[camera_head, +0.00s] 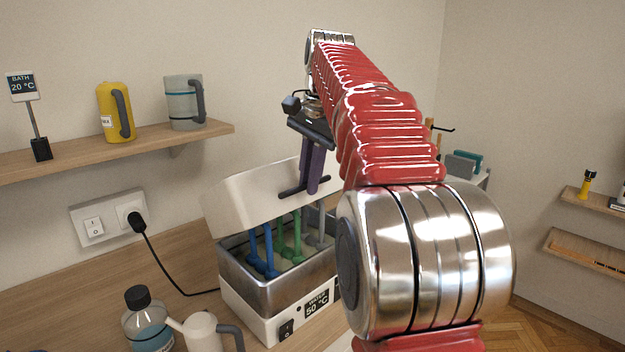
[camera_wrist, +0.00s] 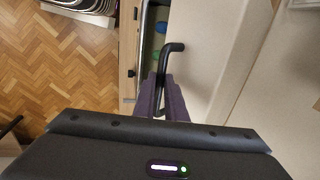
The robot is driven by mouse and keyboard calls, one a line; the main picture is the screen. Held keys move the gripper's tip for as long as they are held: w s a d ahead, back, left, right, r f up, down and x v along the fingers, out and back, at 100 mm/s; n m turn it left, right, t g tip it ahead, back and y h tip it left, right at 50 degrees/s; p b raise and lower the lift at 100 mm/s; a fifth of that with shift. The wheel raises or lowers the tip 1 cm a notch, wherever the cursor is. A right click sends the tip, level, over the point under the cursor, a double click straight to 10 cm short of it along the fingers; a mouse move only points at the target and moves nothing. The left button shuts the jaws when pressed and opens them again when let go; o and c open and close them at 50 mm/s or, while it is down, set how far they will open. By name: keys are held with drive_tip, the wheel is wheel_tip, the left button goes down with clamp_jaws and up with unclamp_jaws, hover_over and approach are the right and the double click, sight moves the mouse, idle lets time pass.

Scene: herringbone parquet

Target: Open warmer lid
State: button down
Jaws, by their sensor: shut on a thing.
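The warmer (camera_head: 262,308) stands on the wooden counter, a white and steel box with a display reading 50 °C. Its cream lid (camera_head: 250,196) is raised and tilted above the box, hinged at the back, so the inside shows. Blue, green and grey tools stand inside. My gripper (camera_head: 308,188) has its purple fingers shut on the dark bar handle (camera_head: 291,193) at the lid's front edge. In the wrist view the fingers (camera_wrist: 163,98) close around the handle (camera_wrist: 171,48), with the pale lid (camera_wrist: 205,60) to the right. My red arm hides the warmer's right side.
A bottle of blue liquid (camera_head: 147,322) and a pale jug (camera_head: 203,334) stand on the counter left of the warmer. A black cord (camera_head: 165,265) runs to the wall socket. A shelf (camera_head: 150,142) above holds a yellow jug (camera_head: 115,112), a grey jug (camera_head: 184,102) and a sign.

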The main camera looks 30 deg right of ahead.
drive_tip(key=shift+w+d+f, duration=0.1)
drive_tip(key=shift+w+f, duration=0.15)
drive_tip(key=c, duration=2.3)
unclamp_jaws()
drive_tip(key=shift+o, duration=1)
drive_tip(key=shift+w+f, duration=0.1)
drive_tip(key=shift+w, duration=0.05)
drive_tip(key=shift+o, duration=1.4)
drive_tip(key=shift+s+r, duration=0.2)
drive_tip(key=shift+r, duration=0.15)
wheel_tip(320, 180, up, 7)
drive_tip(key=s, duration=0.1)
drive_tip(key=shift+s, duration=0.2)
